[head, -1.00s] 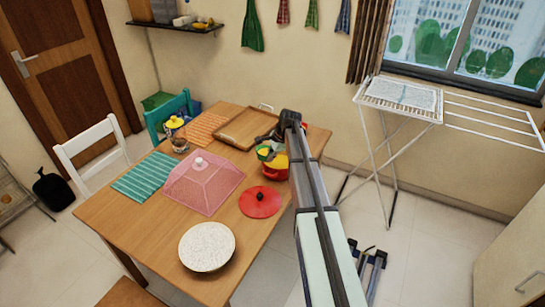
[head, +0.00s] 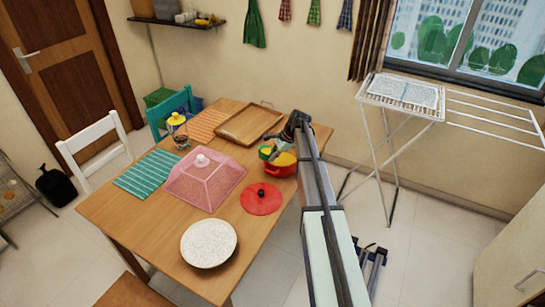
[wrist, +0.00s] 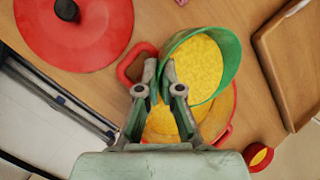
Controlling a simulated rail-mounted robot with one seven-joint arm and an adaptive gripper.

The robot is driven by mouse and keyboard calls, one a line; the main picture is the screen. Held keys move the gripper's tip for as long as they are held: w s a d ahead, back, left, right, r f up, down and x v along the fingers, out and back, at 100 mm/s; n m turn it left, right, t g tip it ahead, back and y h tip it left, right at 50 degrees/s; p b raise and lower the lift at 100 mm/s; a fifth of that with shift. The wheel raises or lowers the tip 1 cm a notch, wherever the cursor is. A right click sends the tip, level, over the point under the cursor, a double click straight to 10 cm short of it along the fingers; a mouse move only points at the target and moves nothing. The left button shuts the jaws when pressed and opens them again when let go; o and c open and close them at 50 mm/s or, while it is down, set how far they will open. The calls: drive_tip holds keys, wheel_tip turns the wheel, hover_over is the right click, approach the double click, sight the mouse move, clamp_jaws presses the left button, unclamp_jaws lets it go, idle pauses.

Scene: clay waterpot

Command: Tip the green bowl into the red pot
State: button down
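The green bowl (head: 264,152) is above the left side of the red pot (head: 277,171) in the head view. In the wrist view the green bowl (wrist: 229,52) is tilted, with yellow grainy food (wrist: 195,68) inside. The red pot (wrist: 233,105) is below it, partly covered by the bowl and my fingers, with yellow food (wrist: 162,122) in it. My gripper (wrist: 161,68) is shut on the bowl's rim, one finger on each side of the wall. My gripper (head: 292,133) is partly hidden by my arm in the head view.
The red lid (head: 262,202) lies in front of the pot. A pink mesh cover (head: 205,183), a speckled plate (head: 209,244), a wooden tray (head: 235,139) and a yellow-lidded jar (head: 178,130) are also on the table. The table's right edge is close to the pot.

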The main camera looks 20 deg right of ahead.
drive_tip(key=shift+w+d+r+m+y+p, duration=0.1)
drive_tip(key=shift+d+m+y+p, duration=0.1)
drive_tip(key=shift+y+p, duration=0.6)
drive_tip(key=shift+d+r+m+y+p, duration=0.15)
drive_tip(key=shift+y+p, duration=0.25)
drive_tip(key=shift+y, duration=0.8)
idle(1.1)
drive_tip(key=shift+d, duration=0.15)
idle(0.4)
drive_tip(key=shift+d+y+p, duration=0.15)
drive_tip(key=shift+y+p, duration=0.3)
drive_tip(key=shift+y, duration=0.25)
drive_tip(key=shift+w+d+r+m+g+y+p, duration=0.1)
drive_tip(key=shift+d+m+g+y+p, duration=0.1)
drive_tip(key=shift+y+p, duration=0.35)
drive_tip(key=shift+d+r+m+g+y+p, duration=0.1)
drive_tip(key=shift+d+y+p, duration=0.15)
drive_tip(key=shift+y, duration=0.4)
idle(0.5)
drive_tip(key=shift+a, duration=0.1)
